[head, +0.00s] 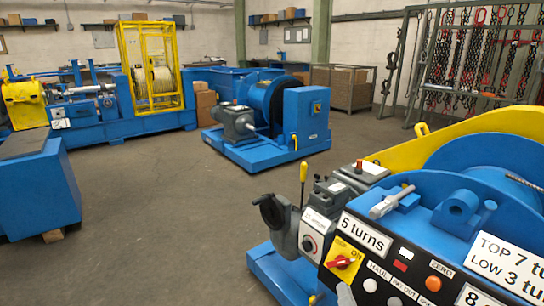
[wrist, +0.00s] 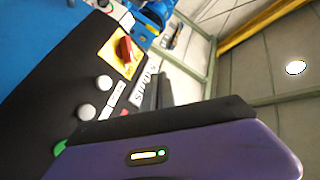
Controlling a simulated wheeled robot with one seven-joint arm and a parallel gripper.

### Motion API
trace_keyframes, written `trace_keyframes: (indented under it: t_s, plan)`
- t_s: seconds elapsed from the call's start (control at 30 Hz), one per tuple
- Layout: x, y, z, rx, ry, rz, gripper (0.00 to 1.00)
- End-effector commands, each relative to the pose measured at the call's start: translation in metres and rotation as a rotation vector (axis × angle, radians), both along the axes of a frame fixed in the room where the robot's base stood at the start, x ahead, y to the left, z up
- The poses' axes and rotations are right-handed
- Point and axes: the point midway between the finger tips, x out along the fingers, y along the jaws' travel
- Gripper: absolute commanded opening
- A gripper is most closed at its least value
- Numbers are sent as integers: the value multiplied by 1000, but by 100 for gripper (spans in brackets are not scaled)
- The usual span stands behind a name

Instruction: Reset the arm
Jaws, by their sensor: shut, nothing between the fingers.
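My gripper (wrist: 158,90) shows in the wrist view as dark fingers rising from a black-edged purple housing (wrist: 215,150) with a small lit indicator. The fingers are together and nothing shows between them. They are beside the black control panel (wrist: 85,65) of the blue winch machine. I cannot make out my arm or gripper in the head view. There the same panel (head: 372,268) is at the lower right, with a red switch on a yellow plate (head: 343,259) and several buttons. The red switch (wrist: 125,50) also shows in the wrist view.
The winch machine's blue drum (head: 480,165) and yellow guard (head: 440,150) fill the right. A yellow-knobbed lever (head: 303,173) stands up beside the panel. Another blue machine (head: 305,118) stands mid-floor, and a blue block (head: 40,190) is at left. The grey floor (head: 165,215) between is clear.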

Motion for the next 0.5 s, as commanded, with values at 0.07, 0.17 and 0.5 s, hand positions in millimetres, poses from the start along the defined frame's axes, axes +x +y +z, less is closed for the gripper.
trace_keyframes:
  t_s: [0.07,0.17,0.5]
  plan:
    - [-29,2,-7,-119,-5,30,0]
    - [-69,3,-13,-275,-17,59,0]
    - [-202,-10,-21,-642,-12,83,0]
